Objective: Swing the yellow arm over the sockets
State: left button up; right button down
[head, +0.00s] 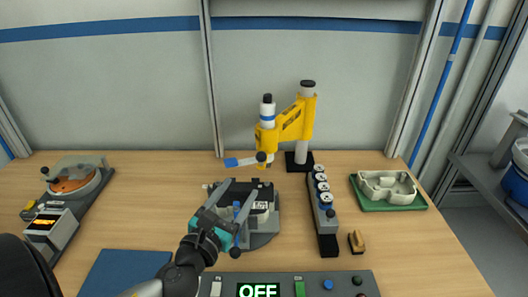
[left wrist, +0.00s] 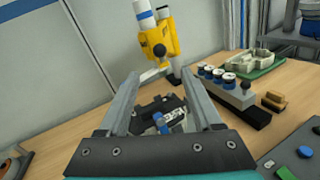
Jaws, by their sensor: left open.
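The yellow arm (head: 292,124) stands at the back of the table on a grey post with a black base. A white cylinder with a blue band sits at its left end, and a black knob (head: 261,157) shows below it. The arm also shows in the left wrist view (left wrist: 172,42). A dark fixture (head: 265,225) stands in front of it; I cannot tell its sockets clearly. My left gripper (head: 240,188) is open and empty over the fixture's left side, its fingers apart from the arm. In the left wrist view the knob lies beyond the fingertips (left wrist: 160,73). My right gripper is not in view.
A rack of blue-and-white spools (head: 322,196) stands right of the fixture, with a green tray (head: 395,203) holding a pale casting beyond. A small brush-like block (head: 356,242), a control panel reading OFF (head: 325,286), a blue mat (head: 122,272) and a round device (head: 76,180) surround it.

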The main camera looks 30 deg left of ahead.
aim_at(259, 160)
pick_arm(q)
jog(key=w, duration=0.4)
jog(key=w+a, duration=0.1)
jog(key=w, duration=0.3)
jog(key=w+a+p, duration=0.1)
jog(key=w, duration=0.3)
jog(key=shift+w+a, duration=0.15)
jog(key=shift+w, duration=0.25)
jog(key=shift+w+a, duration=0.1)
jog(key=shift+w, duration=0.55)
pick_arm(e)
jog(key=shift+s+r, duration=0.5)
pick_arm(q)
grip_shut()
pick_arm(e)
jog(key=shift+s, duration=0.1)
